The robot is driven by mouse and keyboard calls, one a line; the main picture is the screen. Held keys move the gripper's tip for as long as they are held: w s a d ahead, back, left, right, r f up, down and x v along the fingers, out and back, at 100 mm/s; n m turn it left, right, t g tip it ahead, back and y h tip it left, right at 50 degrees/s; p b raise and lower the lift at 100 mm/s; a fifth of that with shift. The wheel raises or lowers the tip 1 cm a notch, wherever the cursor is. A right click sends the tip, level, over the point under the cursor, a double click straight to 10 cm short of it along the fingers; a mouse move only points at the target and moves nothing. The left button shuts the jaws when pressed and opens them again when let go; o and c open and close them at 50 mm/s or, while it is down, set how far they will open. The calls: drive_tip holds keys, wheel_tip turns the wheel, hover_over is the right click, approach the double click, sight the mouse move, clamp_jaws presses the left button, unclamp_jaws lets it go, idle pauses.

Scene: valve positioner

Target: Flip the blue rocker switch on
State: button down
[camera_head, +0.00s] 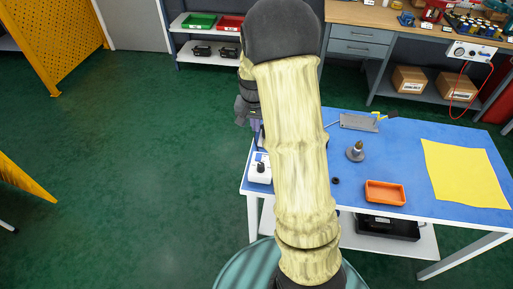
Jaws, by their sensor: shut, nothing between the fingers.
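A white control box (259,174) stands at the left edge of the blue-topped table. It has a black knob on its face. A small blue part, which looks like the rocker switch (259,157), shows at the box's upper side; its on or off position is too small to tell. My gripper (256,132) is at the left of my arm, just above and behind the box in the picture. It is shut and empty. My pale yellow arm crosses the middle of the view and hides part of the gripper and of the table beside the box.
On the blue table (400,150) are a grey cone-shaped piece (355,152), an orange tray (385,193), a yellow sheet (464,172) and a grey metal plate (359,122). A wooden workbench (350,12) stands behind.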

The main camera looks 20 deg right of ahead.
sight(257, 153)
drive_tip(key=shift+f, duration=0.1)
drive_tip(key=f+p, duration=0.1)
drive_tip(key=f, duration=0.3)
drive_tip(key=w+f, duration=0.1)
drive_tip(key=f, duration=0.4)
drive_tip(key=d+f+p, duration=0.1)
drive_tip(key=f, duration=0.3)
drive_tip(key=shift+w+f+p, duration=0.35)
